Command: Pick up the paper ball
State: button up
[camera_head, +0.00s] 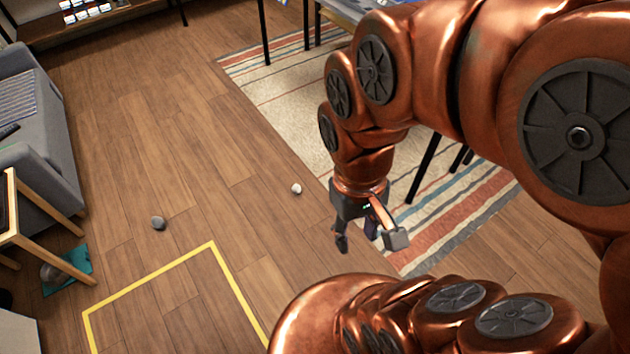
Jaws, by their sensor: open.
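A small whitish crumpled ball (296,188), which looks like the paper ball, lies on the wooden floor left of the striped rug. A larger grey lump (158,223) lies on the floor further left; I cannot tell what it is made of. My gripper (368,240) hangs pointing down, right of and nearer than the whitish ball. Its fingers are apart, and I see nothing between them. It is clear of both lumps.
A striped rug (290,85) lies behind my arm, with dark table legs on it. A grey sofa (45,150) and a wooden side table (40,195) stand at left. Yellow tape (150,277) marks the floor in front. The floor between is mostly clear.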

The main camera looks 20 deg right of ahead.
aim_at(297, 188)
jog(key=z, duration=1.15)
jog(key=i, duration=1.55)
jog(key=u, duration=1.85)
